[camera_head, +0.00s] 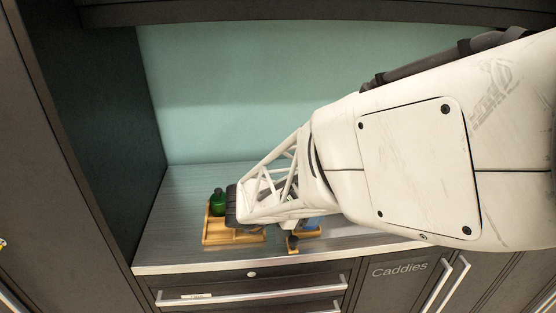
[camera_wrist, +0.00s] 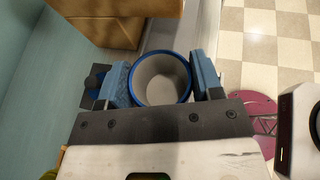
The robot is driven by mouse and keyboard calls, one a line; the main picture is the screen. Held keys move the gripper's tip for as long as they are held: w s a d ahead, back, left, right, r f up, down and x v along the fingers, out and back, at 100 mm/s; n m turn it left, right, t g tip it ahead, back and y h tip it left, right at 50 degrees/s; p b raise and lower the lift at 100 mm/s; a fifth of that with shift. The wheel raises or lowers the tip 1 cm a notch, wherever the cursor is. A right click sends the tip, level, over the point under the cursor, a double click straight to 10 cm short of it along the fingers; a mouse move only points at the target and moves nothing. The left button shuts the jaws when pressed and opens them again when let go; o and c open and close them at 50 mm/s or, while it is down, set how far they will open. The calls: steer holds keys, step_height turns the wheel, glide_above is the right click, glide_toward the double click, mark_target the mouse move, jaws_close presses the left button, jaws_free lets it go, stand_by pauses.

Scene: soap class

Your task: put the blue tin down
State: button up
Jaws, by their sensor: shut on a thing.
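In the wrist view the blue tin (camera_wrist: 163,103) sits between the two blue finger pads of my gripper (camera_wrist: 162,79). It is a round, open-topped tin with a blue rim and a pale grey, empty-looking inside. My gripper is shut on it. In the head view my white arm reaches down over the counter, and the arm hides most of the gripper and the tin. I cannot tell whether the tin's base touches the counter.
A wooden caddy (camera_head: 232,239) with a green bottle (camera_head: 218,203) stands on the grey counter (camera_head: 180,215), left of my gripper. Another wooden piece (camera_head: 306,234) is partly hidden under my arm. A dark wall bounds the left. The wrist view shows a wooden box (camera_wrist: 105,28) and checkered floor (camera_wrist: 262,45).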

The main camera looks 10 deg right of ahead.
steer(key=shift+w, duration=1.1)
steer(key=shift+f, duration=0.2)
steer(key=shift+f, duration=1.65)
steer(key=shift+f, duration=0.15)
steer(key=o, duration=1)
steer(key=shift+a+r, duration=0.1)
steer(key=shift+r, duration=0.1)
steer(key=shift+v, duration=5.95)
